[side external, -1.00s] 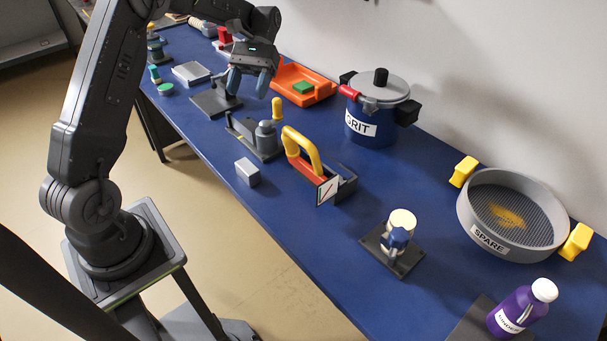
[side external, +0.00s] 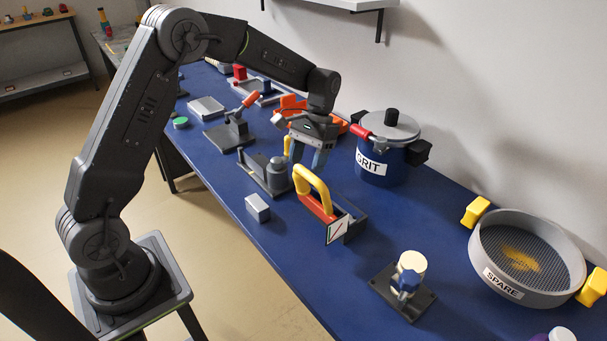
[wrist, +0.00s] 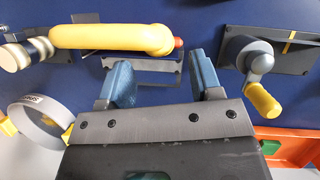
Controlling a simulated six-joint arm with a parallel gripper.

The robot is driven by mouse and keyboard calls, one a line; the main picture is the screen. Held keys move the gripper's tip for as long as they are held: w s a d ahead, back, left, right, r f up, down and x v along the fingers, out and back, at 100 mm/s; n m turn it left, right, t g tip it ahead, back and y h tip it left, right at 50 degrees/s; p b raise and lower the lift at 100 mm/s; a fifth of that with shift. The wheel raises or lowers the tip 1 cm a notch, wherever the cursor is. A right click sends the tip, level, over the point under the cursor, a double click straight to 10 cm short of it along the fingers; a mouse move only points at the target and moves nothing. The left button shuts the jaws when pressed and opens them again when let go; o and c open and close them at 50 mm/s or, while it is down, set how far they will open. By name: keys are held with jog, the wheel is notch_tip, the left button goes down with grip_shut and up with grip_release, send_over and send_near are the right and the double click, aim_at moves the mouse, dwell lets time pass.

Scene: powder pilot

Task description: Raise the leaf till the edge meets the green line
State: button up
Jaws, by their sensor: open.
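The hinged fixture has an orange-red leaf (side external: 315,206) under a thick yellow arched handle (side external: 314,181). A white plate with a slanted red mark (side external: 338,229) stands at its near end. The leaf looks low against the fixture's dark frame; I cannot make out the green line. My gripper (side external: 309,158) is open and empty, pointing down just above and behind the handle, apart from it. In the wrist view, the handle (wrist: 110,38) lies across the upper left, beyond my open fingers (wrist: 163,82). The leaf is mostly hidden there.
A grey crank with a yellow knob (wrist: 262,98) is beside the fingers in the wrist view. The blue GRIT pot (side external: 377,160) stands behind to the right. A grey block (side external: 258,208) lies left of the fixture. The SPARE sieve (side external: 525,282) is far right.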

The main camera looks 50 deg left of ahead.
jog(key=shift+x, duration=1.95)
jog(key=shift+c, duration=0.2)
jog(key=shift+w, duration=0.1)
grip_shut()
